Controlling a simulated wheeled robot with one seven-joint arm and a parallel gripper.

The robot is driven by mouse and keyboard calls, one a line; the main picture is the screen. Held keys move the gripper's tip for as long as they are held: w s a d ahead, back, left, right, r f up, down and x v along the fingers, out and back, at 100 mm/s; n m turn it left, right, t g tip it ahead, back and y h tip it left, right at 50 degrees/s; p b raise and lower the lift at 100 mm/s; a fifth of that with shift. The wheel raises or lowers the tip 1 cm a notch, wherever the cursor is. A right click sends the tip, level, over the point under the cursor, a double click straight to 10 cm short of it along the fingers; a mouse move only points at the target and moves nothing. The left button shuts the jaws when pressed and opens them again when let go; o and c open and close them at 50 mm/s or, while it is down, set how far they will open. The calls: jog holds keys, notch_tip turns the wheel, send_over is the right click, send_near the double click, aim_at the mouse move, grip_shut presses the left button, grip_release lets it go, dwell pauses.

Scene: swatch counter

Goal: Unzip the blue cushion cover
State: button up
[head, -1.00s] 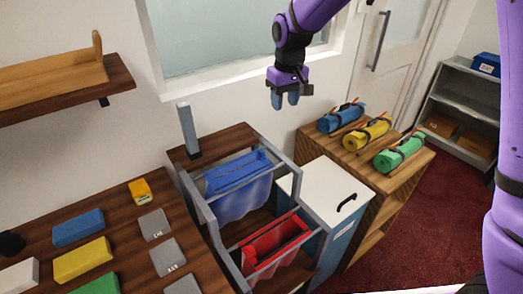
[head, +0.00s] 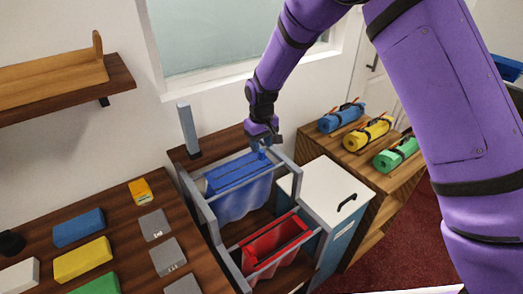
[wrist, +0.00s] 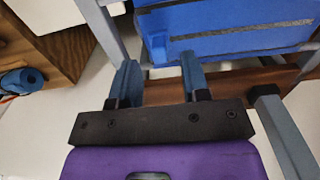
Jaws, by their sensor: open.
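The blue cushion cover (head: 236,197) hangs in a grey rack frame, its top edge held level with a dark strip along it. In the wrist view the cover (wrist: 215,15) fills the upper right, with a dark zip line (wrist: 240,31) across it. A small blue tab (wrist: 157,45) at the left end of that line lies between and just beyond my fingertips; it looks like the zip pull. My gripper (head: 262,153) is open at the right end of the cover in the head view. Its two blue fingers also show in the wrist view (wrist: 160,75), with nothing visibly held.
A red cover (head: 272,243) hangs in the nearer rack bay. A grey rack post (head: 188,130) rises at the back left. A white-topped bin (head: 325,190) stands to the right, beside a wooden shelf with rolled bundles (head: 366,132).

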aim_at(212, 182)
jog(key=shift+f, duration=1.5)
grip_shut()
jog(key=s+a, duration=0.3)
jog(key=a, duration=0.2)
jog(key=s+a, duration=0.3)
jog(key=a, duration=0.2)
jog(key=s+a, duration=0.4)
jog(key=a, duration=0.1)
jog(key=shift+s, duration=0.1)
grip_release()
jog(key=shift+a, duration=0.15)
jog(key=shift+r, duration=0.1)
